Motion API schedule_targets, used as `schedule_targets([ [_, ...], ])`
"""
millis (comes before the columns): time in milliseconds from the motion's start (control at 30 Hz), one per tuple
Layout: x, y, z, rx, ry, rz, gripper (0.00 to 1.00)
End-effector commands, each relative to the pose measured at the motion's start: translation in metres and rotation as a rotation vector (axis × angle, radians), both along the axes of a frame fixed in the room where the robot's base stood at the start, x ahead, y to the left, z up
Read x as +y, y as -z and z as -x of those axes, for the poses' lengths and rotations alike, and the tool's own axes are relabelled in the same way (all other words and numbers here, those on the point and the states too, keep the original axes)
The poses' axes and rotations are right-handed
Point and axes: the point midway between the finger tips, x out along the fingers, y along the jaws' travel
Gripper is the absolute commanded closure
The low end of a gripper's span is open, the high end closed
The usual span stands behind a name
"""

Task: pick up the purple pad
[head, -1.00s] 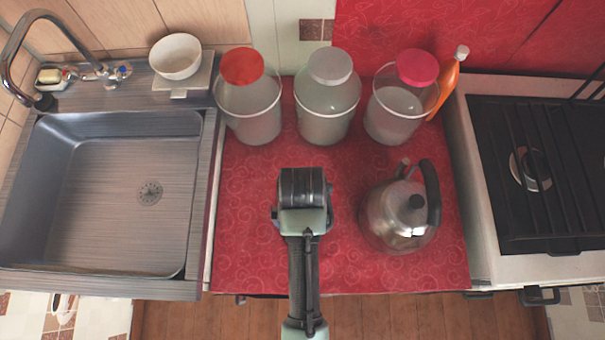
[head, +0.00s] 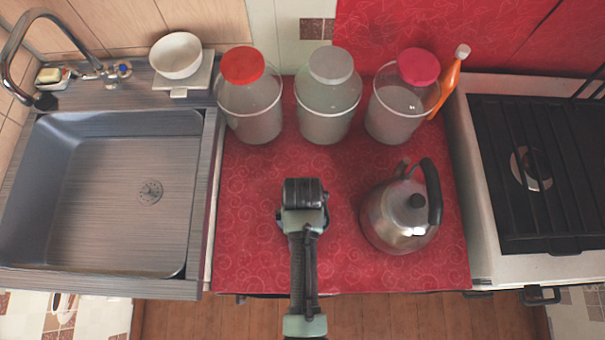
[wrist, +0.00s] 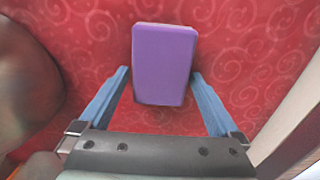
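The purple pad (wrist: 164,64) lies on the red patterned oilcloth in the wrist view, a flat block with rounded corners. My gripper (wrist: 159,73) is open, with one blue finger on each side of the pad's near part. Gaps show between the fingers and the pad; I cannot tell the height of the fingertips above the cloth. In the head view my gripper (head: 303,194) is over the middle of the red counter, its fingers out of sight beneath it. The pad is hidden there.
A steel kettle (head: 398,218) stands close to the right of my gripper. Three lidded jars, red-lidded (head: 250,105), grey-lidded (head: 327,108) and pink-lidded (head: 400,108), stand behind it. The sink (head: 105,195) is left, the stove (head: 545,175) right. Cloth left of my gripper is clear.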

Motion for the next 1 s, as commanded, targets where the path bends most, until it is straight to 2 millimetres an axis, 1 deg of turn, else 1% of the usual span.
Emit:
schedule_targets([
  [33,0.0,0.0,0.0,0.0,0.0,0.0,0.13],
  [167,0.0,0.0,0.0,0.0,0.0,0.0,0.36],
  [200,0.0,0.0,0.0,0.0,0.0,0.0,0.43],
  [267,0.0,0.0,0.0,0.0,0.0,0.0,0.54],
  [300,0.0,0.0,0.0,0.0,0.0,0.0,0.61],
  [367,0.0,0.0,0.0,0.0,0.0,0.0,0.72],
  [400,0.0,0.0,0.0,0.0,0.0,0.0,0.75],
  [567,0.0,-0.001,0.0,0.0,0.0,0.0,0.76],
  [667,0.0,-0.005,0.0,-0.001,0.0,0.0,0.76],
  [767,0.0,-0.017,-0.001,-0.003,0.0,0.0,0.76],
  [1000,0.0,-0.066,-0.001,-0.005,0.0,0.0,0.76],
])
